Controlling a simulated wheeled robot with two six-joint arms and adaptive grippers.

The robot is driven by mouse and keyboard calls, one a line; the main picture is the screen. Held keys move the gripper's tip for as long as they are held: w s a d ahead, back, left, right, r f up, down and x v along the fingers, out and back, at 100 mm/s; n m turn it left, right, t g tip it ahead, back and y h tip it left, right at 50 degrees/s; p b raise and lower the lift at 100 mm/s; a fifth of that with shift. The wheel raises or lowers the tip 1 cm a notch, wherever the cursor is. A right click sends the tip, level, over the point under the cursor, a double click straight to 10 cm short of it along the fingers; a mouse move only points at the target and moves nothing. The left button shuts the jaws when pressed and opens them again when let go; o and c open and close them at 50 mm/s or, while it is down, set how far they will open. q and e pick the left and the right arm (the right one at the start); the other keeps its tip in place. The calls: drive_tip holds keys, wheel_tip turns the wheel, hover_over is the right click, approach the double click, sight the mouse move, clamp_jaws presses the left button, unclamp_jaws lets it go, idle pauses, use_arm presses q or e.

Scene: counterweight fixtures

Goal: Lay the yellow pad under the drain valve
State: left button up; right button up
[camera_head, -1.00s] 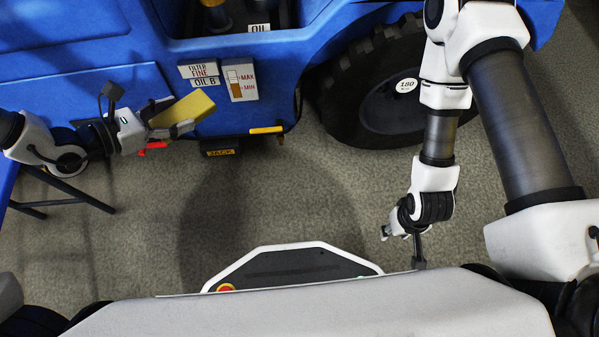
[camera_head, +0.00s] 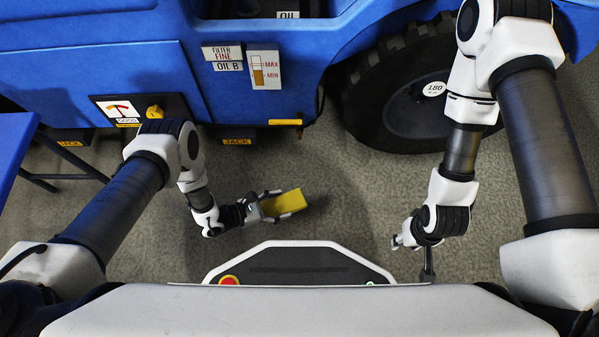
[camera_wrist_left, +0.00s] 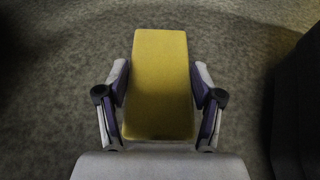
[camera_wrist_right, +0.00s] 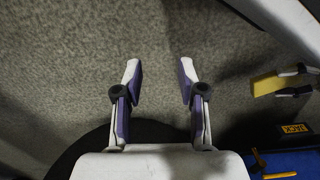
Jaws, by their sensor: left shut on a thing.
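The yellow pad (camera_head: 287,202) is a flat rectangular block. My left gripper (camera_head: 270,206) is shut on it and holds it over the floor in front of the blue vehicle. In the left wrist view the pad (camera_wrist_left: 161,80) sits between both fingers and sticks out beyond them. The pad (camera_wrist_right: 266,85) also shows at the right of the right wrist view. My right gripper (camera_wrist_right: 158,76) is open and empty; in the head view it (camera_head: 404,240) is low at the right. A yellow lever (camera_head: 285,122) is on the vehicle's lower edge; I cannot tell whether it is the drain valve.
A blue table (camera_head: 14,150) with dark legs stands at the left. The carpeted floor between me and the vehicle is clear.

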use_arm(q)
drive_tip(key=shift+w+d+f+b, duration=0.15)
drive_tip(key=shift+d+f+b, duration=0.35)
drive_tip(key=shift+d+f, duration=0.2)
drive_tip(key=b, duration=0.8)
hover_over(296, 173)
drive_tip(key=shift+s+f, duration=0.35)
drive_tip(key=shift+f, duration=0.35)
drive_tip(key=shift+w+f+b, duration=0.1)
drive_tip(key=shift+w+b, duration=0.2)
drive_tip(key=shift+b, duration=0.15)
wheel_tip(296, 173, down, 3)
drive_tip(key=b, duration=0.2)
drive_tip(key=shift+f+b, duration=0.1)
drive_tip(key=shift+b, duration=0.3)
drive_tip(key=shift+r, duration=0.25)
drive_tip(key=shift+c, duration=0.4)
drive_tip(key=shift+f, duration=0.15)
drive_tip(key=o, duration=1)
